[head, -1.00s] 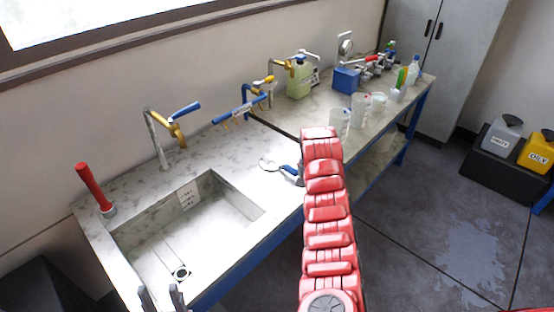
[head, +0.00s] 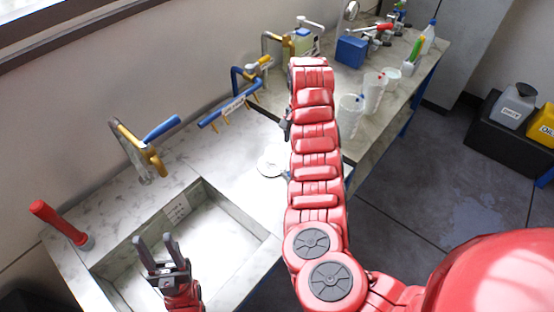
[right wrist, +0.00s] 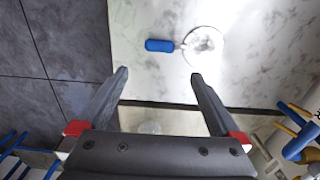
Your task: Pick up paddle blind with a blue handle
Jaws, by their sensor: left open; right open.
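The paddle blind lies flat on the marble counter. In the right wrist view its blue handle (right wrist: 160,45) points left and its round pale disc (right wrist: 204,45) is at the right. In the head view part of the disc (head: 270,164) shows beside my right arm, which hides the handle. My right gripper (right wrist: 159,74) is open and empty, its fingertips apart from the blind; in the head view it is mostly hidden by its arm. My left gripper (head: 155,240) is open and empty, over the sink.
A sink (head: 205,245) is at the front of the counter. A tap with a blue lever (head: 160,128), a red-handled tool (head: 60,222) and a blue-handled rack (head: 228,111) stand around it. Clear beakers (head: 350,115) and a blue box (head: 352,50) stand further back.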

